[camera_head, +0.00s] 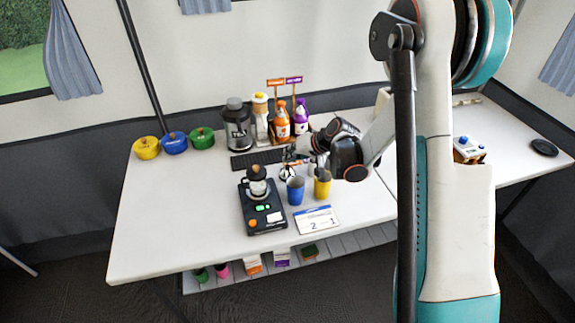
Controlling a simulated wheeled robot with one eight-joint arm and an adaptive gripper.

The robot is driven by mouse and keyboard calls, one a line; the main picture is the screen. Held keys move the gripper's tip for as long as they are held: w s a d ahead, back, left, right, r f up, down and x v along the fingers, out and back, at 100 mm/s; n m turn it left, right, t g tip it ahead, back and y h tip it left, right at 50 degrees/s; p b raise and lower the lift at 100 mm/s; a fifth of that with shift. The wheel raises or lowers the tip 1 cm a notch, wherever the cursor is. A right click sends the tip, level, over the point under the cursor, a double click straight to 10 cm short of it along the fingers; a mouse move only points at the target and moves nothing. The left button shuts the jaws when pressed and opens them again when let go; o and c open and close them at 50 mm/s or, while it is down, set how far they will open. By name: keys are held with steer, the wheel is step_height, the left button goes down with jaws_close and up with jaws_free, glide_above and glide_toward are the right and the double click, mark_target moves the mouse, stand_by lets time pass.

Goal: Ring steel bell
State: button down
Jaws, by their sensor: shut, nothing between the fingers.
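A small shiny, silvery thing that may be the steel bell (286,172) sits on the white table behind the blue cup. It is partly hidden by my gripper, and its outline is too small to be sure. My gripper (291,158) reaches in from the right, low over the table. Its fingers are shut and empty, just above and beside the silvery thing. I cannot tell whether they touch it.
A blue cup (296,190) and a yellow cup (322,184) stand close in front of my gripper. A black device (264,221) holds a small pot (257,182). A calendar card (317,220) lies in front. Bottles (282,122) and a coffee machine (237,126) stand behind.

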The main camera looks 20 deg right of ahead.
mark_target(290, 168)
steer(key=shift+r, duration=0.2)
steer(key=shift+r+p, duration=1.4)
steer(key=shift+r, duration=1)
steer(key=s+a+r+h, duration=0.2)
steer(key=s+r+h, duration=0.1)
steer(key=s+r, duration=1.25)
steer(key=s+d+r+n+h, duration=0.1)
steer(key=s+r+h, duration=0.1)
steer(key=s, duration=1.6)
steer(key=shift+s+r+n, duration=0.35)
steer(key=shift+r+n, duration=0.05)
steer(key=shift+r, duration=0.05)
